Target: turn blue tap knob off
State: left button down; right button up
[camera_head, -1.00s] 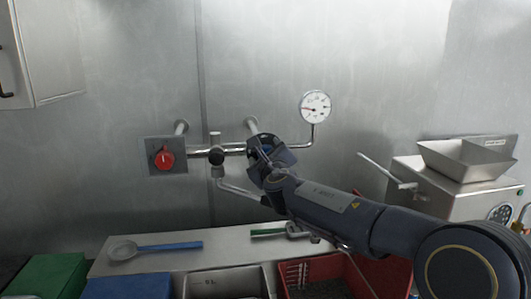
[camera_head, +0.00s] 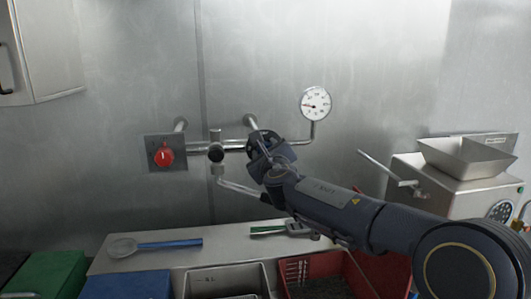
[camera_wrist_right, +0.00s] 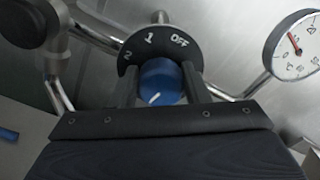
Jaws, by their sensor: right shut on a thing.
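The blue tap knob (camera_wrist_right: 160,80) sits on a round black dial plate (camera_wrist_right: 150,42) marked 2, 1 and OFF, seen in the right wrist view. A short white mark shows on the lower part of the knob; which label it is set to I cannot tell. My right gripper (camera_wrist_right: 163,88) is shut on the knob, with one dark finger on each side. In the head view my right gripper (camera_head: 264,146) is at the wall pipe and hides most of the knob. My left gripper is not in view.
A pressure gauge (camera_head: 315,103) stands right of the gripper on the pipe. A red knob (camera_head: 163,156) is on a wall plate at left. A spout (camera_head: 240,187) hangs below the pipe. A counter (camera_head: 225,255) with utensils and bins lies below; a metal machine (camera_head: 460,195) stands right.

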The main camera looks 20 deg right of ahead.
jog(key=m+b, duration=0.2)
jog(key=m, duration=0.2)
jog(key=shift+f+b, duration=0.1)
jog(key=shift+b, duration=0.25)
jog(key=m+b, duration=0.2)
jog(key=m, duration=0.2)
jog(key=shift+d+m+b, duration=0.15)
jog(key=shift+m+b, duration=0.15)
jog(key=shift+b, duration=0.1)
jog(key=m+b, duration=0.2)
jog(key=m, duration=0.1)
jog(key=shift+s+d+m, duration=0.1)
jog(key=shift+m, duration=0.2)
jog(key=m+b, duration=0.2)
jog(key=m, duration=0.2)
jog(key=shift+f+b, duration=0.1)
jog(key=shift+b, duration=0.3)
jog(key=m+b, duration=0.2)
jog(key=m, duration=0.3)
jog(key=shift+d+f+b, duration=0.1)
jog(key=shift+b, duration=0.25)
jog(key=m+b, duration=0.2)
jog(key=m, duration=0.2)
jog(key=shift+f+m+b, duration=0.15)
jog(key=shift+m+b, duration=0.15)
jog(key=m+b, duration=0.2)
jog(key=m, duration=0.2)
jog(key=shift+m+b, duration=0.85)
jog(key=shift+m, duration=1.15)
